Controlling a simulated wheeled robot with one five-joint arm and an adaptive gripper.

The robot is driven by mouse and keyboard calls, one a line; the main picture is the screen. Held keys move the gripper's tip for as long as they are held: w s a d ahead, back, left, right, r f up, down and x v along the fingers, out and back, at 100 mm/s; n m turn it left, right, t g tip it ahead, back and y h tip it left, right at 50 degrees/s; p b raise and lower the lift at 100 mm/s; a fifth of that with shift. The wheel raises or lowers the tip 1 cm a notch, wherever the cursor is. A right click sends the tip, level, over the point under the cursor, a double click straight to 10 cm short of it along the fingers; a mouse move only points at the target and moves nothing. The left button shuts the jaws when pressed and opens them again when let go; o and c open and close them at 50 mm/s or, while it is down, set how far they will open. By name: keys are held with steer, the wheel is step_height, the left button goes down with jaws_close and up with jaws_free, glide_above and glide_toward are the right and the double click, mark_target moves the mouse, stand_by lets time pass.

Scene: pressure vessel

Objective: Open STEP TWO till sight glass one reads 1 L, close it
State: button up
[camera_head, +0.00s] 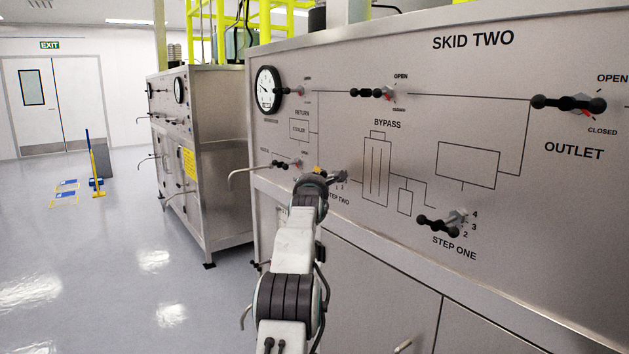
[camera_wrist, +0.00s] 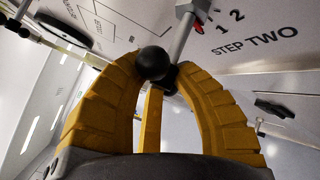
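The STEP TWO valve handle (camera_head: 338,177) is on the SKID TWO panel, above its label, partly hidden behind my gripper (camera_head: 318,176). In the wrist view, its black ball knob (camera_wrist: 155,62) sits between the tips of my yellow fingers (camera_wrist: 160,72), which curve in and appear to touch it. A grey metal stem (camera_wrist: 182,35) rises from the knob towards the panel. A red mark shows beside the stem, left of the printed 1 and 2. I cannot make out sight glass one or a litre reading in either view.
The STEP ONE handle (camera_head: 438,226) is to the right and lower. The BYPASS-side handle (camera_head: 372,93) and OUTLET handle (camera_head: 568,103) are higher. A round gauge (camera_head: 268,89) is at the panel's upper left. A bent metal rail (camera_head: 240,174) juts out left.

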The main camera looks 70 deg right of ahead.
steer(key=shift+r, duration=0.1)
jaws_close()
steer(key=shift+f+m+h+b, duration=0.3)
steer(key=shift+h+b, duration=0.1)
steer(key=shift+b, duration=0.5)
steer(key=shift+r+b, duration=0.1)
steer(key=shift+b, duration=0.3)
steer(key=shift+s+r+m+t+h, duration=0.1)
steer(key=shift+r+m+t+h, duration=0.25)
steer(key=shift+m+h, duration=0.3)
steer(key=shift+r, duration=0.1)
steer(key=o, duration=0.7)
jaws_free()
steer(key=shift+f, duration=0.2)
steer(key=shift+a, duration=0.15)
